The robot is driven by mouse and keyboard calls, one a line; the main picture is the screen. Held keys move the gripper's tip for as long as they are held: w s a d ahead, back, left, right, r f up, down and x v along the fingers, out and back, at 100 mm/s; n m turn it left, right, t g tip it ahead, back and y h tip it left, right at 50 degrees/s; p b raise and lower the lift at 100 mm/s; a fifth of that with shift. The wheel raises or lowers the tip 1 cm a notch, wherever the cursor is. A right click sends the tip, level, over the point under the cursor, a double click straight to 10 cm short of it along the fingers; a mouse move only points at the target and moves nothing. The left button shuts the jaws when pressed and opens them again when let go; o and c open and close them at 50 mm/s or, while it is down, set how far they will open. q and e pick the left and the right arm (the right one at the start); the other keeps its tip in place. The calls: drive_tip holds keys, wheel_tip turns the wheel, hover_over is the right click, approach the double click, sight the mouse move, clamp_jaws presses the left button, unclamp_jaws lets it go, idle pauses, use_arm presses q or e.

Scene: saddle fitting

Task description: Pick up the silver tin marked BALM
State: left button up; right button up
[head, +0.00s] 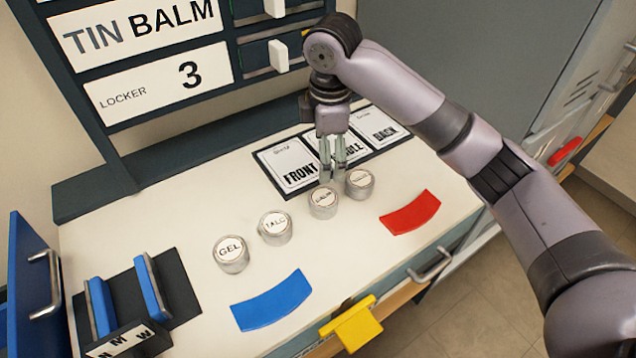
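Several round silver tins stand in a row on the white worktop. The BALM tin (323,201) is the third from the left; its small label looks like BALM. To its left are the TALC tin (276,227) and the GEL tin (231,254). To its right, close by, is another tin (360,184) whose label is too small to read. My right gripper (332,180) points down just above and behind the BALM tin, its fingertips overlapping the tin's far edge in the picture. A gap shows between the fingers, with nothing held. Whether they touch the tin is unclear. My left gripper is out of view.
Signs on the dark rack read TIN BALM (140,25) and LOCKER 3 (155,84). Cards (290,165) lie behind the tins. A blue pad (271,301) and a red pad (410,212) lie in front. A blue-sided holder (150,288) stands at left.

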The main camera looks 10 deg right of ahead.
drive_tip(key=w+f, duration=0.1)
hover_over(324, 197)
drive_tip(key=f, duration=0.7)
drive_tip(key=shift+s+p, duration=0.35)
drive_tip(key=f, duration=0.2)
drive_tip(key=shift+w+f, duration=0.3)
drive_tip(key=shift+f, duration=0.85)
wheel_tip(324, 197, down, 4)
drive_tip(key=shift+r+p, duration=0.15)
drive_tip(key=shift+p, duration=0.3)
drive_tip(key=shift+f, duration=0.5)
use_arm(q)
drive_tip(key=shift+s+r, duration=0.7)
use_arm(e)
drive_tip(key=shift+c, duration=0.4)
